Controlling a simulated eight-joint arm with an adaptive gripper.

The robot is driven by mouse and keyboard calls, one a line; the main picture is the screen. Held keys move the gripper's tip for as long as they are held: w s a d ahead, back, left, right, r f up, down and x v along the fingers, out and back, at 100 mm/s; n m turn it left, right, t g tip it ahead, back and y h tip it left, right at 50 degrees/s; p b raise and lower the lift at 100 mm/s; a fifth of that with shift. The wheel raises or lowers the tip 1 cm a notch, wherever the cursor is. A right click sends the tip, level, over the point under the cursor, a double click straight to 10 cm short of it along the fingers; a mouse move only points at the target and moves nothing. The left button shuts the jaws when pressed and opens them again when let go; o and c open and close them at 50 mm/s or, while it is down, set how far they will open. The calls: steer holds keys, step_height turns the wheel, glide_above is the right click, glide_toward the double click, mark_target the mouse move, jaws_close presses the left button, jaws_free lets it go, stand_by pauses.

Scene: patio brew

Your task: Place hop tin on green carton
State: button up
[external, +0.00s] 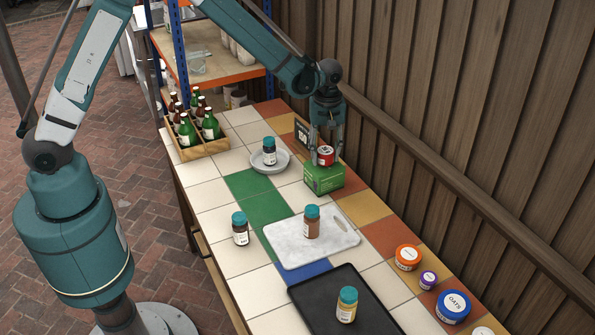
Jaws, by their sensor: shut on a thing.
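The hop tin, a small red tin with a pale label (325,155), is between the fingers of my gripper (326,152). My gripper points down and is shut on the tin. The green carton (323,181) is directly below, on the tiled table near the wooden wall. The tin is upright at the carton's top face. I cannot tell whether its base touches the carton or is slightly above it. The fingers partly cover the tin's sides.
A grey plate (283,165) with a teal-capped jar stands left of the carton, near a dark sign (302,134). A bottle crate (200,151) is farther back. A marble board (290,247) and black tray (372,302), each bearing a jar, are nearer. Orange, purple and blue-lidded tubs stand right.

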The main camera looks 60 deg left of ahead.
mark_target(325, 150)
steer(key=shift+f, duration=0.65)
steer(key=shift+f, duration=0.15)
steer(key=o, duration=0.9)
steer(key=shift+r, duration=0.2)
step_height(325, 150, up, 12)
steer(key=shift+f+p, duration=0.1)
steer(key=shift+p, duration=0.2)
